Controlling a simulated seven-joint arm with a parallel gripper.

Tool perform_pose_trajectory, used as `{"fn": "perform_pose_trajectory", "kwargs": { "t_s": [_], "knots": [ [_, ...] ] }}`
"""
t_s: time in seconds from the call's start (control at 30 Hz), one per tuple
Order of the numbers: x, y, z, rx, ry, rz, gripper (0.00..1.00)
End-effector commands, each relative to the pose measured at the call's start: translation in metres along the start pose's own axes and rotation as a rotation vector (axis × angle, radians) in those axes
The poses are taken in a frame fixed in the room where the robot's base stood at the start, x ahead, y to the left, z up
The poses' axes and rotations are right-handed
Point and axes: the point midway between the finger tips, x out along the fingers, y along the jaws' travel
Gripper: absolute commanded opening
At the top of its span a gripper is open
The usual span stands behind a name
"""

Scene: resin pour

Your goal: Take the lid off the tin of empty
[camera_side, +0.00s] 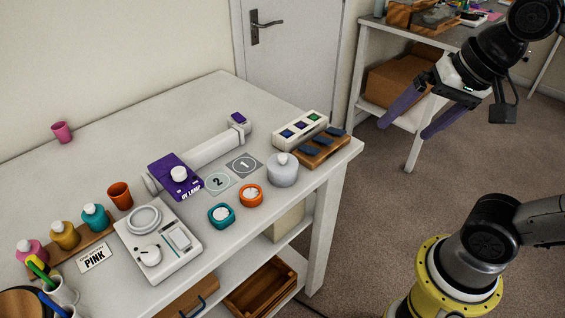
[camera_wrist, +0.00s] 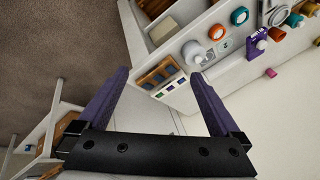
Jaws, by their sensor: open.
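My gripper (camera_side: 404,131) is open and empty, held in the air to the right of the workbench, well away from everything on it. Its two purple fingers stand wide apart in the wrist view (camera_wrist: 160,78). A pale grey round tin (camera_side: 283,168) with a knobbed lid on top stands near the bench's right front edge; it also shows in the wrist view (camera_wrist: 192,52). An orange round container (camera_side: 251,195) and a teal one (camera_side: 221,215) with white tops stand to its left. I can read no "empty" label on any of them.
A purple UV lamp (camera_side: 176,177) and grey squares marked 1 and 2 (camera_side: 243,165) lie behind the containers. A white block with coloured squares (camera_side: 300,130) and a wooden rack (camera_side: 322,150) stand beside the grey tin. A white dial device (camera_side: 157,240) stands left. The bench's back middle is clear.

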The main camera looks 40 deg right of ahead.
Motion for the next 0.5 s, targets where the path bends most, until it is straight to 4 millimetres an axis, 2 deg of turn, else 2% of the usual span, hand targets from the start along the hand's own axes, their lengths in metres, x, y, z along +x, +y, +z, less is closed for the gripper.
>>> {"fn": "perform_pose_trajectory", "kwargs": {
  "t_s": [0.13,0.27,0.37,0.5],
  "knots": [
    [-0.005,-0.040,-0.031,0.346,-0.059,0.033,1.00],
    [0.004,-0.079,-0.060,0.643,-0.112,0.096,1.00],
    [0.021,-0.109,-0.080,0.830,-0.143,0.156,1.00],
    [0.057,-0.144,-0.101,1.010,-0.177,0.250,1.00]
  ]
}}
